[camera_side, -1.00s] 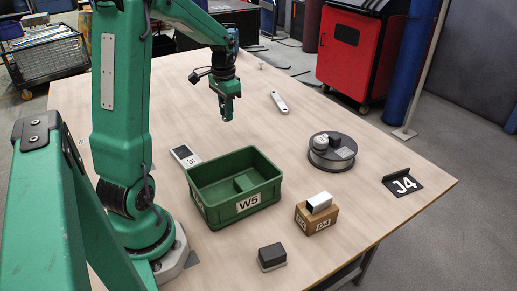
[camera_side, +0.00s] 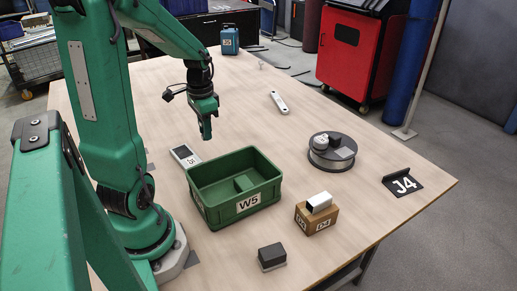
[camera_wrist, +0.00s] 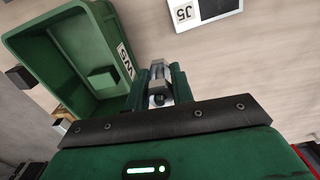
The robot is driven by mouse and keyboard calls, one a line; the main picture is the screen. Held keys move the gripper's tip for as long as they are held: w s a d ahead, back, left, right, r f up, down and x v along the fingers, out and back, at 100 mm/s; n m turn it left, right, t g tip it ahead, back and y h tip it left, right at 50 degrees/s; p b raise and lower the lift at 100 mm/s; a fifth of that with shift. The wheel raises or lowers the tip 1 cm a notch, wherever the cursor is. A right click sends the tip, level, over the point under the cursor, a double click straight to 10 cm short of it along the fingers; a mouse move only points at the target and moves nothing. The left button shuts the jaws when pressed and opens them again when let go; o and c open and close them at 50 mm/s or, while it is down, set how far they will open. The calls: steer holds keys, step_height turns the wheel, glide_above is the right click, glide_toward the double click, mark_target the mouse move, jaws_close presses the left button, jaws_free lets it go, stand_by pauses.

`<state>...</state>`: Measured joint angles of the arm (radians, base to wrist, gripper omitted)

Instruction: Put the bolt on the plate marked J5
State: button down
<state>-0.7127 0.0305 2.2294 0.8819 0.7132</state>
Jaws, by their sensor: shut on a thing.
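My gripper (camera_side: 206,136) hangs above the table, behind the green bin in the side view. In the wrist view its fingers (camera_wrist: 158,82) are shut on a small silvery metal bolt (camera_wrist: 158,70). In the side view the bolt is too small to make out. The plate marked J5 (camera_wrist: 184,14) is white with a dark area and lies flat on the table at the top of the wrist view. In the side view the plate (camera_side: 184,155) lies left of my gripper, beside the bin, with nothing seen on it.
The green bin W5 (camera_side: 200,205) stands close by, with a green block inside. A blue canister (camera_side: 230,41) stands at the back.

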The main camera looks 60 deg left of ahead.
glide_above(185, 155)
step_height(185, 155, down, 6)
steer(key=shift+w+f, duration=0.1)
steer(key=shift+f, duration=2.1)
steer(key=shift+f, duration=0.15)
steer(key=c, duration=1.2)
jaws_free()
step_height(185, 155, up, 12)
steer(key=shift+r, duration=0.2)
